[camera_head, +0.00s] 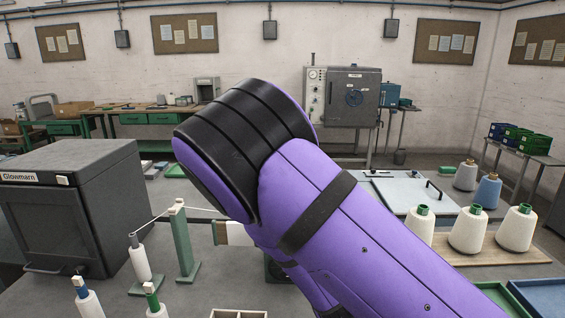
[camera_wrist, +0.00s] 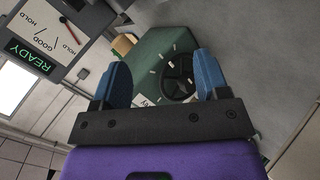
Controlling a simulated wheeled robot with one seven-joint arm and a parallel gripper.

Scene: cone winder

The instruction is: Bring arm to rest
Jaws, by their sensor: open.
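My purple arm spans the middle of the head view, bent at a black-banded joint, and hides part of the bench behind it. My gripper (camera_wrist: 166,88) shows in the wrist view with its two blue fingers spread apart and nothing between them. Beyond the fingers is a green machine housing (camera_wrist: 150,55) with a black handwheel. The gripper itself is hidden in the head view.
On the bench, a dark Glowmarn cabinet (camera_head: 60,215) stands at left, near a green thread post (camera_head: 182,245). White yarn cones (camera_head: 468,232) stand on a board at right, by a pale lidded panel (camera_head: 405,192). A dial box reading READY (camera_wrist: 45,35) is at upper left in the wrist view.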

